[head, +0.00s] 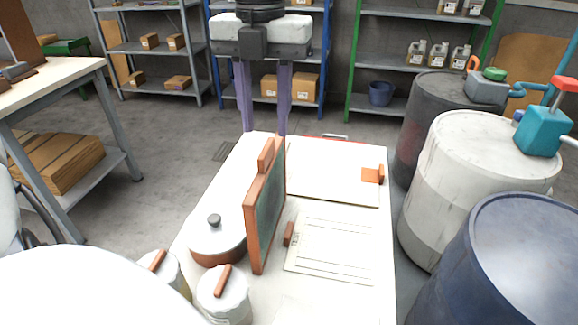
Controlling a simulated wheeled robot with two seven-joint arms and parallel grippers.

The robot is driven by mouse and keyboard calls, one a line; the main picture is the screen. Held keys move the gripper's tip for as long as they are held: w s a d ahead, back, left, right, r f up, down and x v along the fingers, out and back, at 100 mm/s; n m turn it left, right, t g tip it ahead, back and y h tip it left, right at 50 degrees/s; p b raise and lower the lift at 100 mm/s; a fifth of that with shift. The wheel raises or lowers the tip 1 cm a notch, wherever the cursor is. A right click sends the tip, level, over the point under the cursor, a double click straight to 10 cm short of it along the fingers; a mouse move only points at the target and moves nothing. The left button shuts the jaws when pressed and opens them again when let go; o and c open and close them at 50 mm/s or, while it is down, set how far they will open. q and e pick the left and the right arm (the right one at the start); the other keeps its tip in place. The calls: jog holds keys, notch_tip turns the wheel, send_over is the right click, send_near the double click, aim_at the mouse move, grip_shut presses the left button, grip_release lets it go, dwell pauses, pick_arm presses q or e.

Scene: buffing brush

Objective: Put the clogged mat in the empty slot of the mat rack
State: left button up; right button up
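An upright slab (264,215) with a brown-orange frame and a dark green-grey face stands on the white bench top (205,195); a brown grip sits on its top edge. I cannot tell for sure whether it is the clogged mat. No rack with an empty slot can be made out. My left gripper (264,132) hangs from the top, its two purple fingers pointing down and apart, with nothing visible between them. Its tips are at the bench's far edge in the picture, just beyond the slab. My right gripper is not in view.
A lidded pot (217,240) and two canisters (224,295) stand left of the slab. A lined sheet (332,245) and a pale flat panel (330,175) lie to its right. Drums (470,175) crowd the right side; a worktable (60,75) stands left.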

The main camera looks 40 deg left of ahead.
aim_at(268, 165)
pick_arm(q)
jog(key=f, duration=0.4)
jog(key=shift+s, duration=0.4)
jog(key=shift+w+d+f, duration=0.1)
jog(key=shift+f, duration=1.25)
jog(key=shift+w+d+f, duration=0.1)
jog(key=shift+f, duration=1.25)
grip_shut()
